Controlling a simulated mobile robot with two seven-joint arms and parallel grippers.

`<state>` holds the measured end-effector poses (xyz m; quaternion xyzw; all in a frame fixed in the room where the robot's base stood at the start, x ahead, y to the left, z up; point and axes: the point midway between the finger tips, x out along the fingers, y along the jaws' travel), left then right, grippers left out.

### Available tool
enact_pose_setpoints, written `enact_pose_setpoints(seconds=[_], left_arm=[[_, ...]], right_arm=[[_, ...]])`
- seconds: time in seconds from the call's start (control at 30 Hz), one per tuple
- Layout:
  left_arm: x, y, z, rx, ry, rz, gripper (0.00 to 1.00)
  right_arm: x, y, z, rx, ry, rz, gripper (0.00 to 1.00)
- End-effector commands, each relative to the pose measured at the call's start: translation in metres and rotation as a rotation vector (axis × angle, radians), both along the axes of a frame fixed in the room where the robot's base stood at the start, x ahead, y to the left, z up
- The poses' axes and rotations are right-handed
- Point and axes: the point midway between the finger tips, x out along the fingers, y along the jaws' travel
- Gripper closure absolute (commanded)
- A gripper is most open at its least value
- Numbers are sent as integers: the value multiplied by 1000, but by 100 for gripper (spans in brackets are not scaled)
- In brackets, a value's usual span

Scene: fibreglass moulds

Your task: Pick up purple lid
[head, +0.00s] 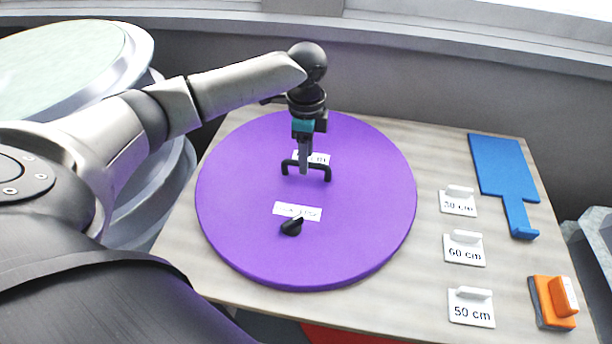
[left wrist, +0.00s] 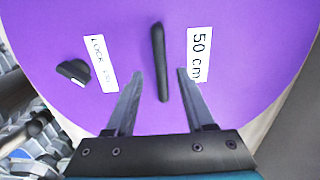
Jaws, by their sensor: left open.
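The purple lid (head: 360,225) is a large round disc lying flat on the table. It has a black bar handle (head: 325,170) near its middle, a black knob (head: 291,227) and two white labels. My left gripper (head: 304,172) points down over the handle. In the left wrist view the open fingers (left wrist: 160,75) are on either side of the handle (left wrist: 159,62), with a gap on both sides. The label beside it there reads "50 cm" (left wrist: 199,55). Whether the fingertips are level with the bar is hard to tell. My right gripper is not in view.
The wooden table (head: 420,290) carries white tags reading 30 cm (head: 458,203), 60 cm (head: 464,251) and 50 cm (head: 471,310) right of the lid. A blue paddle-shaped tool (head: 498,165) and an orange-topped block (head: 553,302) lie along the right edge. A wall runs behind.

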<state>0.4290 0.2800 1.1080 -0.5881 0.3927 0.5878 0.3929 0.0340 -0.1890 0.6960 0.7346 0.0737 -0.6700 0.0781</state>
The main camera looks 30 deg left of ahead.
Motion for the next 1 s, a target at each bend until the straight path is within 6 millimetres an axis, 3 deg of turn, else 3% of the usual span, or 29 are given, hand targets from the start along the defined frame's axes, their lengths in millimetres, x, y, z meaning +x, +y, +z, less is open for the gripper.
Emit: enact_pose_setpoints(seconds=[0.2,0.5,1.0], left_arm=[[1,1,-31,1,1,-1,46],[1,1,-36,1,0,-2,46],[1,1,-36,1,-1,-2,100]], right_arm=[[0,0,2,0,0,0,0],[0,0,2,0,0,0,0],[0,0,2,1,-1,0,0]])
